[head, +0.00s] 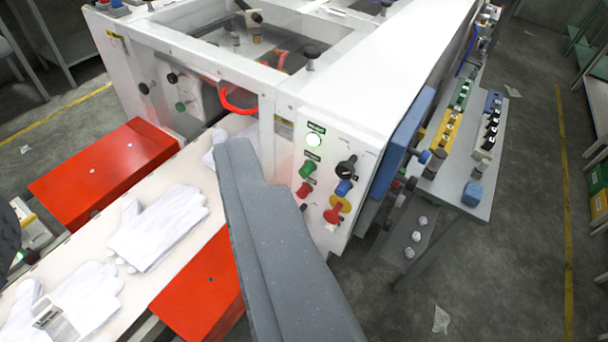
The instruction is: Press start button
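A white control panel (325,180) is on the front of the machine, right of centre. It has a lit whitish-green lamp (313,140), a green button (307,168) and a red button (305,189) below that. Beside them are a black knob (346,167), a blue button (344,188) and a red mushroom button (333,213) with a yellow ring. The label lettering is too small to read. My gripper (236,148) shows as a long grey shape left of the panel, its tip apart from the buttons in the picture. I cannot tell how its fingers stand.
A white conveyor (95,225) carries white gloves (157,228) between red plates (105,170). A red handle (238,100) is on the machine frame. A blue box (402,143) and a grey side table (462,180) with parts stand right of the panel. Open floor lies further right.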

